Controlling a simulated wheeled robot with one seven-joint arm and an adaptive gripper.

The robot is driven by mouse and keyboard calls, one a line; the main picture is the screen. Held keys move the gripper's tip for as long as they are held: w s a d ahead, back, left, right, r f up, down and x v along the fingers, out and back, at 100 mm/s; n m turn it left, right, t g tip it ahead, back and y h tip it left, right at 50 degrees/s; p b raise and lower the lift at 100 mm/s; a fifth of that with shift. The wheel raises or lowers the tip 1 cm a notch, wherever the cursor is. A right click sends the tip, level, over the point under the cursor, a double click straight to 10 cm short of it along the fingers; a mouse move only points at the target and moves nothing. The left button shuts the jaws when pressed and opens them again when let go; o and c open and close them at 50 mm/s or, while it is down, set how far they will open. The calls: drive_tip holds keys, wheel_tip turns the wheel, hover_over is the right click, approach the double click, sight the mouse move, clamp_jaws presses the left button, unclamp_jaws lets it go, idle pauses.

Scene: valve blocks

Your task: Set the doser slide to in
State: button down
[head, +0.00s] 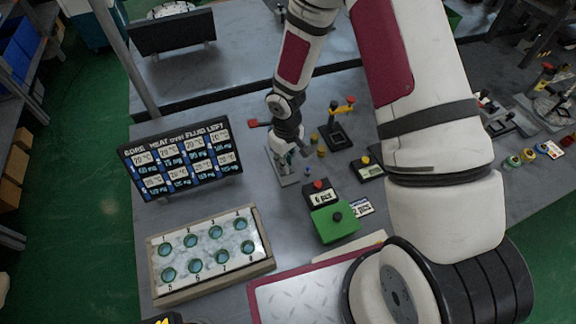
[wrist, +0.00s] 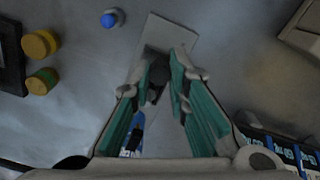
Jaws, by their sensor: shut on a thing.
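What looks like the doser is a light grey plate on the bench, seen in the wrist view (wrist: 176,32) running away under my gripper. A small dark knob (wrist: 155,75), seemingly its slide, stands on it. My gripper (wrist: 163,78) is shut on this knob, with one teal-padded finger on each side. A blue and white label (wrist: 133,134) shows partly behind the left finger. In the head view my gripper (head: 286,157) points down over the plate (head: 290,181), and the fingers hide the knob. I cannot tell which end of the slide is in.
A sign board (head: 180,160) and a tray with numbered round wells (head: 262,266) stand to the left. A yellow-handled valve (head: 337,132), a red-button box (head: 319,192) and a green box (head: 335,222) are close on the right. Yellow knobs (wrist: 40,45) and a blue knob (wrist: 109,20) sit nearby.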

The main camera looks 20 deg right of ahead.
drive_tip(key=w+b, duration=0.1)
drive_tip(key=w, duration=0.1)
drive_tip(key=shift+w+a+f, duration=0.1)
drive_tip(key=shift+w+f, duration=0.05)
drive_tip(key=shift+w, duration=0.4)
drive_tip(key=shift+r, duration=0.2)
drive_tip(key=c, duration=1.5)
unclamp_jaws()
drive_tip(key=shift+c, duration=0.2)
wheel_tip(320, 180, up, 12)
